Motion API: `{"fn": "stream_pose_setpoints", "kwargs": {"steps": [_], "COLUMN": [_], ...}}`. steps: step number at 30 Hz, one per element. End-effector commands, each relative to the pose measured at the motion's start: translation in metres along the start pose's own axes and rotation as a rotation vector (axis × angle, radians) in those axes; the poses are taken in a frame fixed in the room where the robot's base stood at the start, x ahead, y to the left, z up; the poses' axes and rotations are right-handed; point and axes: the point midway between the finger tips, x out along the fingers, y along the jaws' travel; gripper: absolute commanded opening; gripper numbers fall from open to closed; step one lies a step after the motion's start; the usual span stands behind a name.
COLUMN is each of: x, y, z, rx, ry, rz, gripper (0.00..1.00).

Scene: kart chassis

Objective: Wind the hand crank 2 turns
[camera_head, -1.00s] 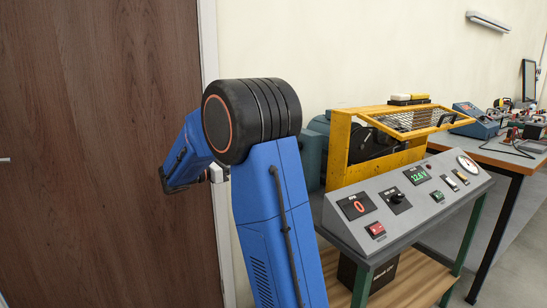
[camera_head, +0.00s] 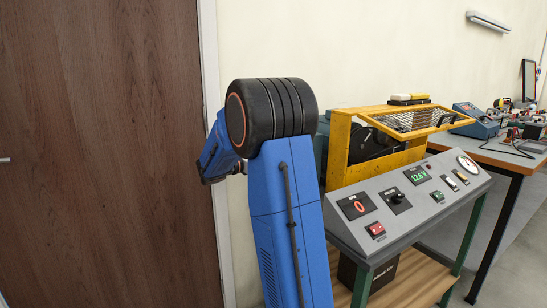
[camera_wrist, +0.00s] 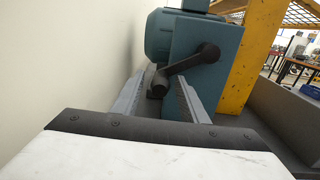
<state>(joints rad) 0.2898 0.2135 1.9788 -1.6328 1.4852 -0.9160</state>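The hand crank (camera_wrist: 188,65) is a dark grey arm on the side of a teal machine housing (camera_wrist: 213,72), seen in the wrist view. Its round grip (camera_wrist: 157,84) points toward me at the lower left end of the crank arm. My gripper (camera_wrist: 160,82) is open, with one grey finger on each side of the grip. Gaps show between the grip and both fingers, so it does not look clamped. In the head view my blue arm hides the crank and the gripper.
A pale wall (camera_wrist: 65,65) runs close along the left. A yellow frame (camera_head: 340,150) with a mesh guard (camera_head: 415,119) stands beside the housing. A grey control panel (camera_head: 410,205) with a red switch and green display is in front. A brown door (camera_head: 100,150) is at the far left.

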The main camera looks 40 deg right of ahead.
Motion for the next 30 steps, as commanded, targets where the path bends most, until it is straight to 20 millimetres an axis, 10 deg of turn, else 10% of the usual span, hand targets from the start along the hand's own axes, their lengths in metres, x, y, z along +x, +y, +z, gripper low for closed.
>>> {"fn": "stream_pose_setpoints", "kwargs": {"steps": [5,10,30], "x": [0.0,0.0,-0.001], "y": [0.0,0.0,-0.013], "z": [0.0,0.0,-0.015], "rx": [0.0,0.0,-0.225], "ry": [0.0,0.0,0.013], "rz": [0.0,0.0,0.0], "gripper": [0.37,0.0,0.0]}}
